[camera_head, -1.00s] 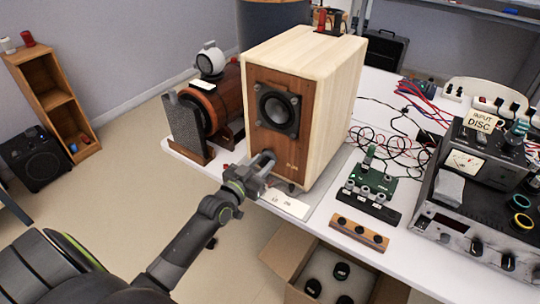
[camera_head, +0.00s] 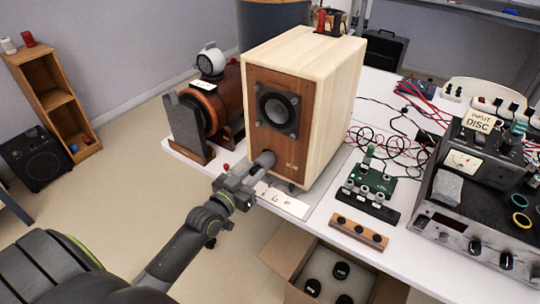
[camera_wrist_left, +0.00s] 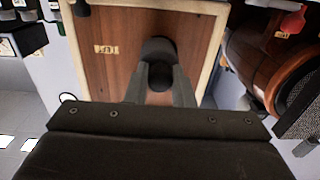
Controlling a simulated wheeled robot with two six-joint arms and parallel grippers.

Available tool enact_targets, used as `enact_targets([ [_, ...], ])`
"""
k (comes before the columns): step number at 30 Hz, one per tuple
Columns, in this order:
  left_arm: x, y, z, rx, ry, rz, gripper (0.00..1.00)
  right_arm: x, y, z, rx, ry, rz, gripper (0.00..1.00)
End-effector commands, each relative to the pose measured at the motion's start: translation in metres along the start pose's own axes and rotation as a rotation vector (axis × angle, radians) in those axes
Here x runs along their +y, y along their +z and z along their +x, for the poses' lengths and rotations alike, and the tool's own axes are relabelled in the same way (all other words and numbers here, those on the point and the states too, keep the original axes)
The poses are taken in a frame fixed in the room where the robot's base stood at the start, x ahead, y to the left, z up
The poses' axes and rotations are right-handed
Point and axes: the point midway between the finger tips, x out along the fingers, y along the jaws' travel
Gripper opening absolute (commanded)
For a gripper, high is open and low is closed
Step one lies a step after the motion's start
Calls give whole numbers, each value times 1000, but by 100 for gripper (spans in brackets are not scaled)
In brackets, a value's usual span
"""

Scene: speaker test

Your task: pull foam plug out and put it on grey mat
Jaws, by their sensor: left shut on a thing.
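The foam plug (camera_head: 264,159) is a dark grey cylinder at the lower front of the wooden speaker (camera_head: 279,139), at the port. My left gripper (camera_head: 251,174) is shut on it, in front of the speaker's brown face. In the left wrist view the plug (camera_wrist_left: 161,76) is between the two fingertips, with the dark round port (camera_wrist_left: 158,48) just beyond. I cannot tell whether the plug's far end is still inside the port. A light grey sheet (camera_head: 323,203) beneath the speaker could be the grey mat. My right gripper is not in view.
A white labelled card (camera_head: 283,203) lies at the table's front edge. A green circuit board (camera_head: 371,184), a wooden strip with dark knobs (camera_head: 358,232) and a metered amplifier (camera_head: 470,230) stand to the right. An open cardboard box (camera_head: 287,260) is below the edge.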

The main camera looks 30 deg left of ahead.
Motion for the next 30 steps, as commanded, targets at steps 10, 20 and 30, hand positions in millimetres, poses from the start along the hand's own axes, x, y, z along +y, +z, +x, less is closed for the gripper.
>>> enact_targets([
  [10,0,-1,-14,2,0,1,0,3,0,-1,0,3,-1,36],
  [20,0,-1,-27,2,0,1,0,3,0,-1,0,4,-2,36],
  [30,0,-1,-33,2,0,0,0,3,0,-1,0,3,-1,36],
])
